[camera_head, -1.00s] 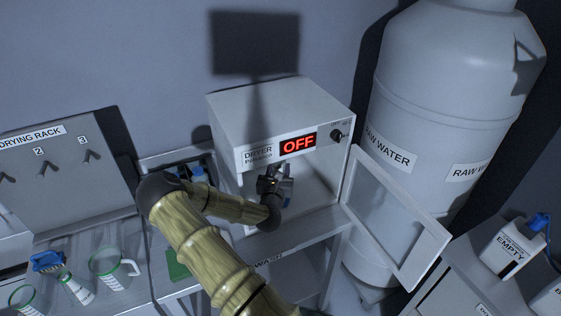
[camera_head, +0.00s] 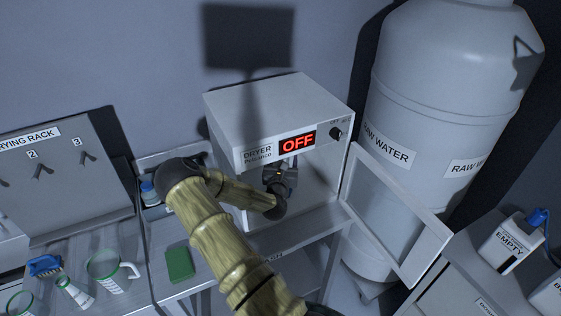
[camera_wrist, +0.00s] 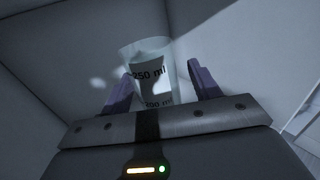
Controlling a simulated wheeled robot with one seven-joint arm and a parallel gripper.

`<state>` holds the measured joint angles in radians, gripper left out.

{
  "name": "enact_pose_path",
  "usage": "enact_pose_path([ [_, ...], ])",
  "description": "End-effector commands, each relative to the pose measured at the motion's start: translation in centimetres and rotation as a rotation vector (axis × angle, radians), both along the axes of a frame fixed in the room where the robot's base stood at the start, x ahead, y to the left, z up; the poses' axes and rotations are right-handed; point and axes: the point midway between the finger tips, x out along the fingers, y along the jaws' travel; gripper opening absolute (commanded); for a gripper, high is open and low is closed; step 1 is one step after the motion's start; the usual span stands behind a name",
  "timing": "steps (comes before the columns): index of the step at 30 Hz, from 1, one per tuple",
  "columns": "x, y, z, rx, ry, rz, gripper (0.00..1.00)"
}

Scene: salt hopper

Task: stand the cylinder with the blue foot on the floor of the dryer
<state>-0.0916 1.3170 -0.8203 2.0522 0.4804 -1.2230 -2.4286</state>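The dryer (camera_head: 232,112) is a white box with a red OFF display and its glazed door (camera_head: 395,215) swung open to the right. My gripper (camera_head: 280,178) is inside its opening, below the display. In the wrist view, a clear cylinder (camera_wrist: 156,88) marked 250 ml and 200 ml is between the two fingers of my gripper (camera_wrist: 160,70). The left finger overlaps the cylinder's edge. A gap shows between the cylinder and the right finger, so the gripper looks open. The cylinder's foot and its contact with the dryer floor are hidden. I cannot make out the cylinder in the head view.
A large raw water tank (camera_head: 435,110) stands right of the dryer. A green block (camera_head: 180,263) and a blue-capped bottle (camera_head: 149,193) are nearer the dryer.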

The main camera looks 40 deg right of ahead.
Motion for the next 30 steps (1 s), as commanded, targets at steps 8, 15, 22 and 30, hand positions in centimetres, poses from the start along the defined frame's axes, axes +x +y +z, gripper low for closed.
enact_pose_path([
  [8, 0.5, 0.7, 0.1, 0.000, -0.001, 0.013, 0.63],
  [15, -0.2, 1.6, 0.0, 0.000, 0.000, 0.014, 0.63],
  [22, -2.7, 4.0, -0.2, 0.000, 0.002, 0.012, 0.63],
  [30, -5.8, 7.4, -0.1, -0.001, 0.001, 0.011, 0.63],
])
